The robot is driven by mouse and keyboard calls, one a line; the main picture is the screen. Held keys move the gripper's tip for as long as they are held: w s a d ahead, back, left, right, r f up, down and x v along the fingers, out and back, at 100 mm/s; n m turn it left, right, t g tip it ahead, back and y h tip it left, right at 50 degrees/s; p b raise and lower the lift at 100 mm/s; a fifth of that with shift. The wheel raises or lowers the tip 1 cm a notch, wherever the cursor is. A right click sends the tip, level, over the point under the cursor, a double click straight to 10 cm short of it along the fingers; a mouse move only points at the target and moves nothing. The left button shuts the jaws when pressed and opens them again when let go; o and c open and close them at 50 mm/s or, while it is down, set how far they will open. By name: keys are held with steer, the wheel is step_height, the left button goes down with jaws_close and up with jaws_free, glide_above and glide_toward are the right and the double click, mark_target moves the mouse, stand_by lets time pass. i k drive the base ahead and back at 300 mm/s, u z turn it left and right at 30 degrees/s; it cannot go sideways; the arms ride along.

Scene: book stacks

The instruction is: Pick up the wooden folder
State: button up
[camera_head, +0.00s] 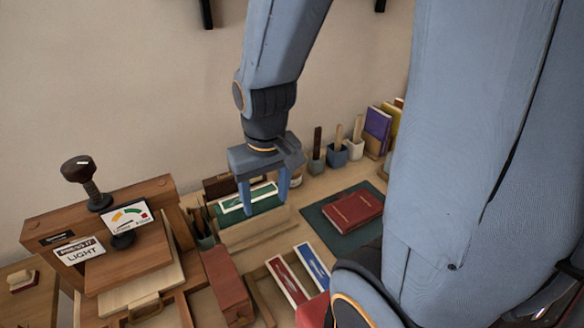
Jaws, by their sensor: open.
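I cannot tell for certain which thing is the wooden folder. A tan wooden tool (337,136) stands upright in a blue cup (338,156) at the back of the bench. A dark brown tool (317,140) stands in a cup to its left, and a pale tool (358,127) in a cup to its right. My gripper (264,204) is open, pointing down, left of and nearer than these cups. Its two blue fingers appear over a green block with a white strip (250,199). I see nothing held between them. Whether the fingers touch the block is unclear.
A red book (353,210) lies on a dark green mat (318,222) at the right. Red and blue cases (288,280) lie in front. Upright books (378,124) stand at the back right. My arm hides the right side.

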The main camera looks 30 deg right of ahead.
mark_target(339, 129)
steer(key=z, duration=0.55)
steer(key=k, duration=1.3)
steer(key=z, duration=1.2)
steer(key=i, duration=1.2)
steer(key=u, duration=0.45)
steer(key=i, duration=0.55)
steer(key=u, duration=0.55)
